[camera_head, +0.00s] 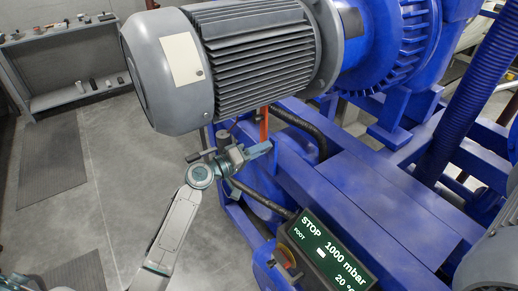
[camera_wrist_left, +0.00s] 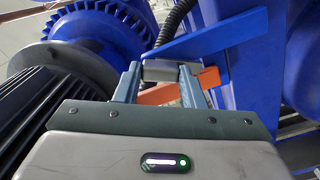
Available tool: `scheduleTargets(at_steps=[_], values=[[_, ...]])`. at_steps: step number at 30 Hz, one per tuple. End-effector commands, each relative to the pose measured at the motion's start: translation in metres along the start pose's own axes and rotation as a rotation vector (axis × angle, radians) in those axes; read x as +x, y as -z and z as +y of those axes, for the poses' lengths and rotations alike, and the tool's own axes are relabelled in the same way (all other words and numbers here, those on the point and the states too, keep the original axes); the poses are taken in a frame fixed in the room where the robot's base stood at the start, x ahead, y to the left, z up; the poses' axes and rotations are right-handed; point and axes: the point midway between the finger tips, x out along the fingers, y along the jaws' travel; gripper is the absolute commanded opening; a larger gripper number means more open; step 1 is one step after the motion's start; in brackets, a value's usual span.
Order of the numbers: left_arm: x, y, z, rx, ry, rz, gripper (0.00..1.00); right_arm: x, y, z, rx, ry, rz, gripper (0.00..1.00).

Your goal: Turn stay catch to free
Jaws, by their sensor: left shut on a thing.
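My left gripper (camera_head: 238,155) is below the big grey motor, at the blue frame. In the left wrist view its two fingers (camera_wrist_left: 160,78) are shut on a small grey block (camera_wrist_left: 160,69), which appears to be the grip of the stay catch. A blue bar (camera_wrist_left: 222,38) runs from behind this block up to the right; it also shows in the head view (camera_head: 259,149). My right gripper is not in view.
The grey finned motor (camera_head: 255,55) hangs close above the left gripper. Black hoses (camera_head: 305,128) run beside the blue frame (camera_head: 370,200). A display (camera_head: 325,250) reading STOP and 1000 mbar stands in front.

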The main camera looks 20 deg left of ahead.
Motion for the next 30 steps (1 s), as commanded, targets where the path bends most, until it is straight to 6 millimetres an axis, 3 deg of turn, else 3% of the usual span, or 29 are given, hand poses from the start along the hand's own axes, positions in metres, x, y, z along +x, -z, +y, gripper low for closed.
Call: scheduleTargets(at_steps=[15, 30], values=[[0.000, 0.001, 0.001, -0.405, 0.000, 0.000, 0.14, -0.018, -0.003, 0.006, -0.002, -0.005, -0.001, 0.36], [0.000, 0.000, 0.000, -0.525, 0.001, 0.000, 0.14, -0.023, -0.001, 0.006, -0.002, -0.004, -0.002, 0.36]])
